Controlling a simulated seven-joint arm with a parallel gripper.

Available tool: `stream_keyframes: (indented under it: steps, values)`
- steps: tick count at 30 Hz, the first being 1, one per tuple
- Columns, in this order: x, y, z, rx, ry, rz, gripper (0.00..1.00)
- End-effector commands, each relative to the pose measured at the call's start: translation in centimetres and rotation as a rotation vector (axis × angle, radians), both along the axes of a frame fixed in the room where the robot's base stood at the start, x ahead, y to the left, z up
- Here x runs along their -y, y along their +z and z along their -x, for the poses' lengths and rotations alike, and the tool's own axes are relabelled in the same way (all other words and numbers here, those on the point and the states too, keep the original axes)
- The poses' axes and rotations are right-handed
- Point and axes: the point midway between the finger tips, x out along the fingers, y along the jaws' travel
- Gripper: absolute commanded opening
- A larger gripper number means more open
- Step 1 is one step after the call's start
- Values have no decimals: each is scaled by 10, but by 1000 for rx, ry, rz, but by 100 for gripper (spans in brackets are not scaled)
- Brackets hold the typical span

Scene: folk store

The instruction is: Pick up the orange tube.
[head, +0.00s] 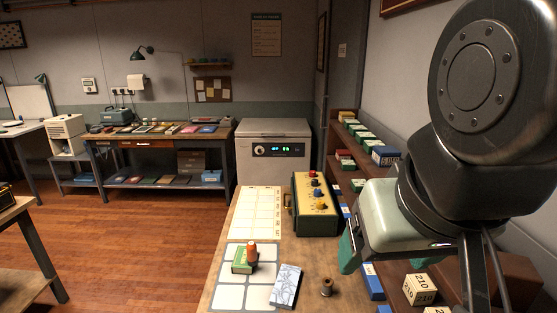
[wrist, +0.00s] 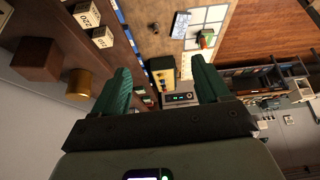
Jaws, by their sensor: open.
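The orange tube (head: 251,252) is a small orange-red cylinder on the workbench, upright at the right side of a green box (head: 240,260). I cannot tell whether they touch. In the wrist view the green box (wrist: 207,41) shows small near the top, with the tube hard to make out beside it. My gripper (head: 348,254) is at the right of the head view, above the bench's right side and the shelves, well apart from the tube. In the wrist view its teal fingers are spread wide with nothing between them.
A patterned blue-white box (head: 285,286) lies right of the tube, and a brown spool (head: 326,287) stands farther right. A yellow-green case with coloured knobs (head: 315,215) stands behind. Stepped shelves with small boxes and numbered blocks (head: 420,289) line the right. A white grid sheet (head: 258,212) lies flat.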

Motion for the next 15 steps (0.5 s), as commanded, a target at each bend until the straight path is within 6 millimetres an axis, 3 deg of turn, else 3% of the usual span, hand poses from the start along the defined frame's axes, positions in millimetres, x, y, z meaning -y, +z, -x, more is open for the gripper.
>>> stream_keyframes:
  steps: [2,11,15]
  values:
    - [0,0,0,0,0,0,63]
    - [-2,0,-2,-7,-1,-7,63]
    - [-17,-6,-15,-83,-17,-84,63]
